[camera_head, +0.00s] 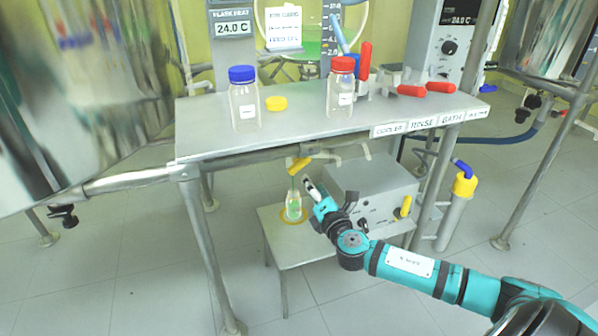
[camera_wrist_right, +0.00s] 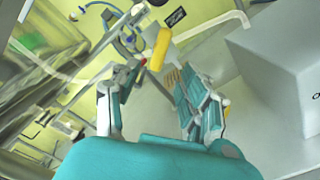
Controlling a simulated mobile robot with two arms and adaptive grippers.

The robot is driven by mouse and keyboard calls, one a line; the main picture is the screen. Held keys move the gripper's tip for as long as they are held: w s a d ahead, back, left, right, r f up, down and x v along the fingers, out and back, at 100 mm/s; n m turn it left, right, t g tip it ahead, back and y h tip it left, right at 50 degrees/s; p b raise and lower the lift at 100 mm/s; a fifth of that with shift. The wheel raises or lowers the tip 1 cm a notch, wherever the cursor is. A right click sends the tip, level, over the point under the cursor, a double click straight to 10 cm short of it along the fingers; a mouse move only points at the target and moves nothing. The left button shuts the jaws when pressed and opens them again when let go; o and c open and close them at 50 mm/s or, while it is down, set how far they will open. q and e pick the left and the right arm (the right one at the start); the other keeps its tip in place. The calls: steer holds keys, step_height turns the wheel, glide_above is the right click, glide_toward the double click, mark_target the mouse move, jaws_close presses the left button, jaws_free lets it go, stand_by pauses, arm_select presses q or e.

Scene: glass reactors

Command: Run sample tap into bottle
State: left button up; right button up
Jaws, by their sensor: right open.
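The sample tap's yellow handle (camera_head: 299,165) sits on pipework under the grey bench and is tilted. A small clear bottle (camera_head: 293,207) without a visible cap stands upright below it, inside a yellow ring on a low stool; its contents look green. A thin greenish line seems to run between tap and bottle. My right gripper (camera_head: 312,192) is just right of the tap and bottle, below the handle. In the right wrist view the yellow handle (camera_wrist_right: 157,48) lies beyond the fingertips of my open, empty right gripper (camera_wrist_right: 153,72). My left gripper is not in view.
On the bench (camera_head: 290,145) stand a blue-capped bottle (camera_head: 244,103), a loose yellow cap (camera_head: 276,103), a red-capped bottle (camera_head: 340,92) and red-handled valves (camera_head: 411,90). Bench legs flank the space.

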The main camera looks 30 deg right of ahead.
mark_target(300, 168)
steer(key=b+x, duration=0.2)
steer(key=x, duration=0.7)
steer(key=shift+w, duration=0.1)
steer(key=shift+w+d, duration=0.15)
steer(key=shift+w, duration=0.2)
jaws_close()
